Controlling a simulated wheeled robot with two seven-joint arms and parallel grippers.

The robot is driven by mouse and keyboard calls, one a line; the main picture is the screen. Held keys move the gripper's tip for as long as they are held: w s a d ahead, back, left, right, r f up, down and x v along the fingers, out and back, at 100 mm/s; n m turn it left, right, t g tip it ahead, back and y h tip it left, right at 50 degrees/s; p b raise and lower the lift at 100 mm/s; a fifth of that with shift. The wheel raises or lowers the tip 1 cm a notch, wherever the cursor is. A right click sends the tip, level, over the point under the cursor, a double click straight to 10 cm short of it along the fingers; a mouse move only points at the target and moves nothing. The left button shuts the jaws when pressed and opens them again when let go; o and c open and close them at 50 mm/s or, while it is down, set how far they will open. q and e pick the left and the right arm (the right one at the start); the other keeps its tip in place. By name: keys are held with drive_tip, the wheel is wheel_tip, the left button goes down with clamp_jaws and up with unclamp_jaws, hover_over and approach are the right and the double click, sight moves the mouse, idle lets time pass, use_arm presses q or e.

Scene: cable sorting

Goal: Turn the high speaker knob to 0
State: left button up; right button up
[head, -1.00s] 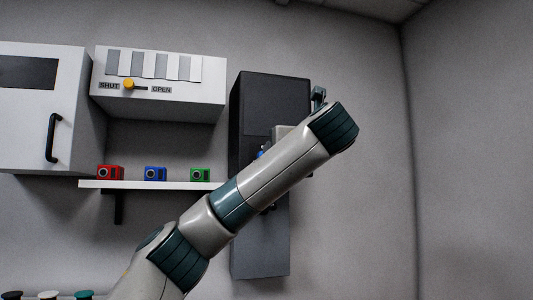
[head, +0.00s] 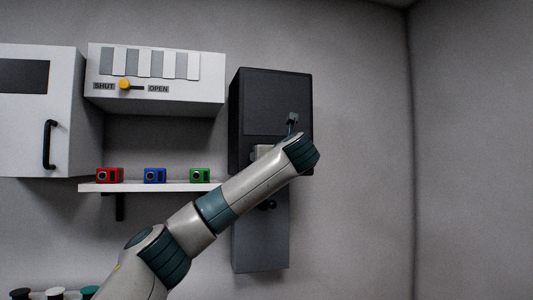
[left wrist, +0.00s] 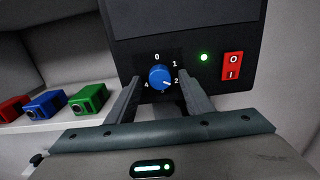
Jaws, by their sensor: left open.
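The black speaker box (head: 275,102) hangs on the wall right of the shelf, and its lower front shows in the left wrist view (left wrist: 130,22). Its round blue knob (left wrist: 160,77) has the digits 0, 1, 2 and 4 visible around it. A small white mark on the knob appears to point to the lower right, near or just past 2. My left gripper (left wrist: 160,85) is open, with one finger on each side of the knob. I cannot tell if they touch it. In the head view my arm hides the knob. My right gripper is not in view.
A red switch (left wrist: 232,66) and a green light (left wrist: 204,57) sit right of the knob. Red (head: 110,175), blue (head: 154,174) and green (head: 200,175) blocks stand on the white shelf (head: 150,187). A grey panel (head: 260,245) is below the speaker. The right wall is bare.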

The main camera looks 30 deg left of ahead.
use_arm(q)
drive_tip(key=c, duration=1)
drive_tip(key=shift+c, duration=0.2)
